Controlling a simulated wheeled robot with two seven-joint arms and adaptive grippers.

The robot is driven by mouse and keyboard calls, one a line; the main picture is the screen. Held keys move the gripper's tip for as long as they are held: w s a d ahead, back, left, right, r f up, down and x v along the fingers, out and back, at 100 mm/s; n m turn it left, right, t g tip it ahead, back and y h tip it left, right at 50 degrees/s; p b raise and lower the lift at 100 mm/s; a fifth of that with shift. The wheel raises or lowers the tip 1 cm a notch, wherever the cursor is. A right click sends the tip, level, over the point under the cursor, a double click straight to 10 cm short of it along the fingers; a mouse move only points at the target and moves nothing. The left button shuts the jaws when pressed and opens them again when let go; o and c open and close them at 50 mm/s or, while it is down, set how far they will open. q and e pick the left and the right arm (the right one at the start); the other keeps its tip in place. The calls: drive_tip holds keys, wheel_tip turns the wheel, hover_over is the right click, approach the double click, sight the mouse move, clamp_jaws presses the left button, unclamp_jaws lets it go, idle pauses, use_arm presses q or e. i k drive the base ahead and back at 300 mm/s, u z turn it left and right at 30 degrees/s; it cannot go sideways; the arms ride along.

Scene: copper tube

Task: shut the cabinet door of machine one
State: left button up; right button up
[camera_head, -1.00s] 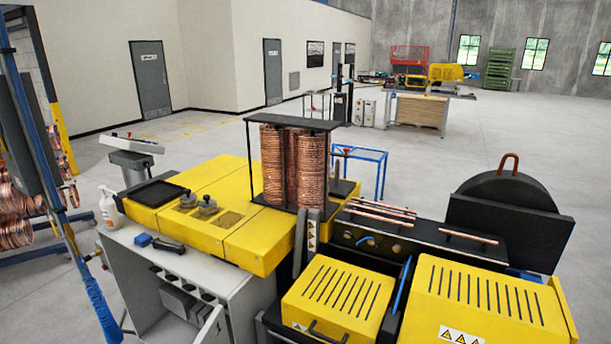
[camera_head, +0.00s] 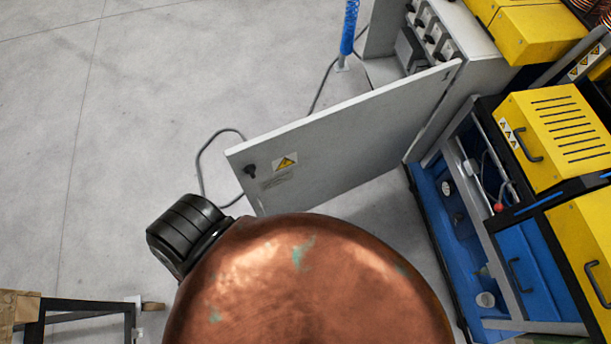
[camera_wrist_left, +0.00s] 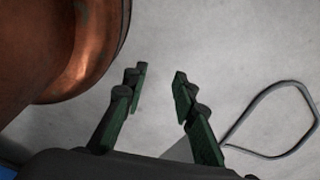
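The cabinet door (camera_head: 345,140) is a light grey panel standing wide open, swung out from the grey machine cabinet (camera_head: 487,50). Its hinged edge is at the cabinet on the right, and its free edge is toward the lower left. A small black latch (camera_head: 250,170) and a yellow warning label (camera_head: 286,161) are near the free edge. My left gripper (camera_wrist_left: 160,75) shows in the left wrist view, with its fingers apart and nothing between them. A grey wedge below the fingers may be the door, but I cannot tell. My right gripper is not in view.
A dark cable (camera_head: 203,165) loops over the floor near the door's free edge. A blue post (camera_head: 350,27) stands behind the door. Yellow and blue machine housings (camera_head: 555,135) fill the right side. A dark-framed stand (camera_head: 80,310) is at lower left. The left floor is clear.

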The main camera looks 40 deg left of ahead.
sight(302, 165)
drive_tip(key=z, duration=0.05)
drive_tip(key=k, duration=0.3)
drive_tip(key=u, duration=0.75)
drive_tip(key=i, duration=0.35)
drive_tip(key=u, duration=0.65)
drive_tip(key=k, duration=1.05)
drive_tip(key=z, duration=0.8)
